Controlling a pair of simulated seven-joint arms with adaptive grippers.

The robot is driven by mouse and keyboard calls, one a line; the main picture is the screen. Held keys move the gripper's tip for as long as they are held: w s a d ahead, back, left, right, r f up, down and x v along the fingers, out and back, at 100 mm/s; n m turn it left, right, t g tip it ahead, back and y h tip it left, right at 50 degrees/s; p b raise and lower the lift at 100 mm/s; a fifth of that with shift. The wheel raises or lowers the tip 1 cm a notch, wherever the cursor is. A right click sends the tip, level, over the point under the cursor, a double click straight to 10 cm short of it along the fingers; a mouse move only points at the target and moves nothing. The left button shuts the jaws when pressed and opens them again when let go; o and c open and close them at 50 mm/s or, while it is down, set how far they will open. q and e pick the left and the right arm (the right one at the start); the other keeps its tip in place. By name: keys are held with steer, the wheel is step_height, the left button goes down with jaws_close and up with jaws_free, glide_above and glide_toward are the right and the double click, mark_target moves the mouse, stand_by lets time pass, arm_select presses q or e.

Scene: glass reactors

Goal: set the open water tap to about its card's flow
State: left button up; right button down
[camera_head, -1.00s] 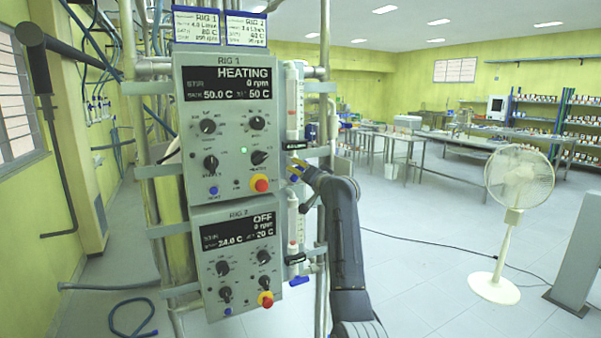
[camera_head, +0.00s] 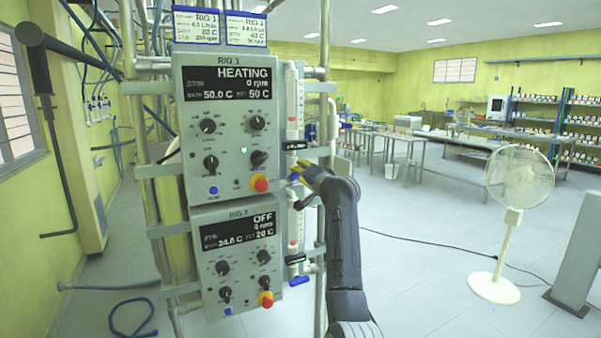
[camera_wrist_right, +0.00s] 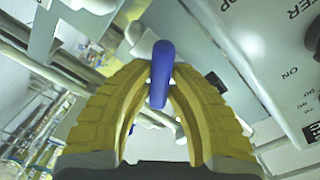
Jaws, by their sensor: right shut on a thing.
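My right gripper (camera_head: 298,170) is beside the right edge of the RIG 1 control box (camera_head: 229,125), below the upper clear flow tube (camera_head: 292,100). In the right wrist view its yellow fingers (camera_wrist_right: 160,100) are shut on a blue tap handle (camera_wrist_right: 161,72), which stands upright between them. The gripper hides this tap in the head view. The RIG 1 card (camera_head: 197,27) and RIG 2 card (camera_head: 246,29) are at the top; their flow figures are too small to read surely. The float level in the tube is unclear. My left gripper is out of view.
The RIG 2 box (camera_head: 238,255) reads OFF below RIG 1, which reads HEATING. A lower flow tube (camera_head: 292,228) and another blue tap handle (camera_head: 299,281) are close under my right gripper. Metal posts (camera_head: 325,110) stand close by. A white fan (camera_head: 518,180) stands on open floor at right.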

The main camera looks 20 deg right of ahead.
stand_by(0.3)
steer(key=c, duration=1.3)
jaws_free()
steer(key=shift+s+d, duration=0.35)
steer(key=shift+s, duration=1.6)
steer(key=shift+s+d, duration=0.4)
steer(key=shift+s, duration=1.6)
steer(key=shift+s+d, duration=0.35)
steer(key=shift+s, duration=1.6)
